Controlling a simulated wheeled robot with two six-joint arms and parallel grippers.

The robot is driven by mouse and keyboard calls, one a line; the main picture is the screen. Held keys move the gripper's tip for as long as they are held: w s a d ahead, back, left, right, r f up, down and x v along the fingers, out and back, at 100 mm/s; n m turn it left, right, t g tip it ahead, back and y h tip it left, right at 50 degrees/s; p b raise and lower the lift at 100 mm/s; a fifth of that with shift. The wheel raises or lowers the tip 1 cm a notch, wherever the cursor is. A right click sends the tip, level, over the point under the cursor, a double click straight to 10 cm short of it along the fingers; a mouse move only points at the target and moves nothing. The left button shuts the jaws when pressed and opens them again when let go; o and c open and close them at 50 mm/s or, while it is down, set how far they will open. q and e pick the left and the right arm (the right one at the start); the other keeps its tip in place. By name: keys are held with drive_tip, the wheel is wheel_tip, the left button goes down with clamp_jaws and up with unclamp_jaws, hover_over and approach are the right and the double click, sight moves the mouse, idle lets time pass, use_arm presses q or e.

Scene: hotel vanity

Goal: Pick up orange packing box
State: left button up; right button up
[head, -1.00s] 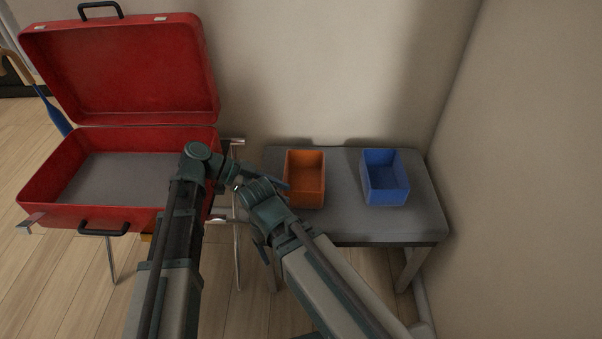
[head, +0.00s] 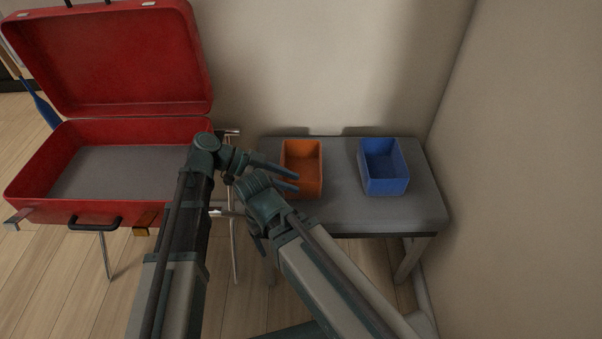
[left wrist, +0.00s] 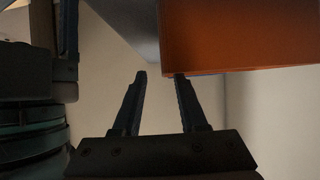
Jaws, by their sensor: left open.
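The orange packing box (head: 302,168) is an open-topped bin on the left part of the grey bench. Its orange wall also shows at the upper right of the left wrist view (left wrist: 240,38). My left gripper (head: 287,172) is at the box's left side in the head view, its dark fingers pointing right and overlapping the box's left edge. In the left wrist view its two fingers (left wrist: 160,76) are apart with nothing between them. One fingertip is very close to the box's lower edge; contact cannot be told. My right gripper (head: 268,190) sits just below; its jaws are unclear.
A blue box (head: 384,166) stands to the right on the bench (head: 340,208). An open red suitcase (head: 40,165) rests on a metal stand at left. Walls close off the back and right. My two arms are close together.

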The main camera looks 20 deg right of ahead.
sight(301, 184)
use_arm(q)
drive_tip(key=x, duration=0.2)
drive_tip(key=b+x, duration=0.1)
drive_tip(key=x, duration=0.1)
drive_tip(key=shift+w, duration=0.25)
drive_tip(key=shift+c, duration=0.4)
clamp_jaws()
idle(0.7)
